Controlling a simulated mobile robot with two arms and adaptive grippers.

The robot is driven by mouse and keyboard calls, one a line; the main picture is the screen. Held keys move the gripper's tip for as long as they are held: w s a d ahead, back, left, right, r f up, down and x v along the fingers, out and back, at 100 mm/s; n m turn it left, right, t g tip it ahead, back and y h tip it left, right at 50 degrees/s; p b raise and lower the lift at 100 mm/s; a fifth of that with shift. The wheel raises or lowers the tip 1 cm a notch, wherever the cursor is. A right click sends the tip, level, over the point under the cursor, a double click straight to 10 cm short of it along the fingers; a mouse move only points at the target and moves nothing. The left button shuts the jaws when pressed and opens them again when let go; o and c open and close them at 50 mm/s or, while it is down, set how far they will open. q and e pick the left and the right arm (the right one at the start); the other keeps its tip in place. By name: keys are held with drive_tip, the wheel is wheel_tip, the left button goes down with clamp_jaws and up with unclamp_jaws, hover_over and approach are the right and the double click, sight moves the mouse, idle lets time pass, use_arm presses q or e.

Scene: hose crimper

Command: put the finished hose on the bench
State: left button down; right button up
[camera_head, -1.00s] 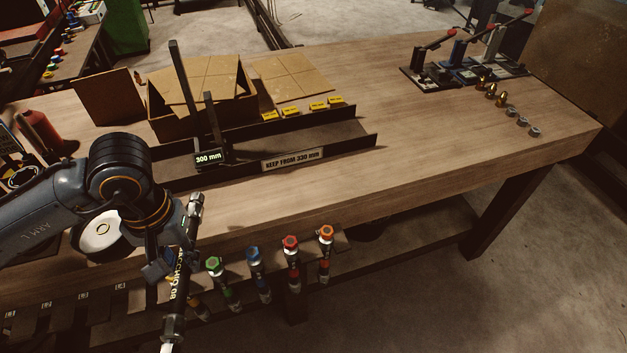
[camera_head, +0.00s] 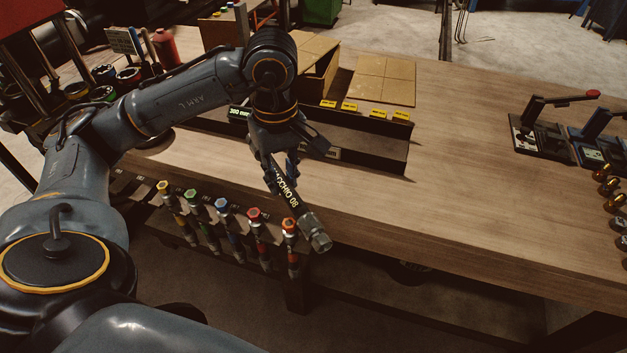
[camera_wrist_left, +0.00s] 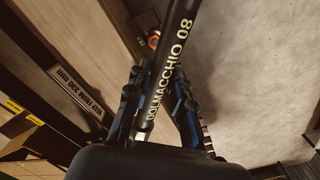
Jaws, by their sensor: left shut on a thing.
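The finished hose (camera_head: 291,201) is a black tube with yellow lettering and a grey metal fitting at its lower right end. My left gripper (camera_head: 280,172) is shut on it, and the hose hangs tilted over the front edge of the bench. In the left wrist view the hose (camera_wrist_left: 167,75) runs up between the fingers of my left gripper (camera_wrist_left: 158,105). The bench (camera_head: 460,190) is a wooden top with bare room right of the gripper. My right gripper is not in view.
A black measuring trough (camera_head: 385,150) with yellow tags and cardboard boxes (camera_head: 320,75) stand behind the gripper. Lever presses (camera_head: 545,135) and brass fittings (camera_head: 606,187) are at the right. Several colour-capped tools (camera_head: 222,205) hang along the front edge.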

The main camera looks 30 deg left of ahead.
use_arm(q)
drive_tip(key=a+r+n+b, duration=0.1)
drive_tip(key=a+r+n, duration=0.1)
drive_tip(key=a+n, duration=0.55)
drive_tip(key=p, duration=0.5)
hover_over(304, 175)
drive_tip(key=shift+n, duration=0.45)
drive_tip(key=f, duration=0.8)
drive_tip(key=shift+s, duration=0.4)
drive_tip(key=shift+w+f, duration=0.4)
drive_tip(key=shift+f, duration=0.05)
wheel_tip(304, 175, down, 2)
drive_tip(key=shift+f+p, duration=0.1)
drive_tip(key=shift+p, duration=0.95)
drive_tip(key=shift+f, duration=0.6)
drive_tip(key=c, duration=1.2)
unclamp_jaws()
drive_tip(key=shift+f, duration=0.1)
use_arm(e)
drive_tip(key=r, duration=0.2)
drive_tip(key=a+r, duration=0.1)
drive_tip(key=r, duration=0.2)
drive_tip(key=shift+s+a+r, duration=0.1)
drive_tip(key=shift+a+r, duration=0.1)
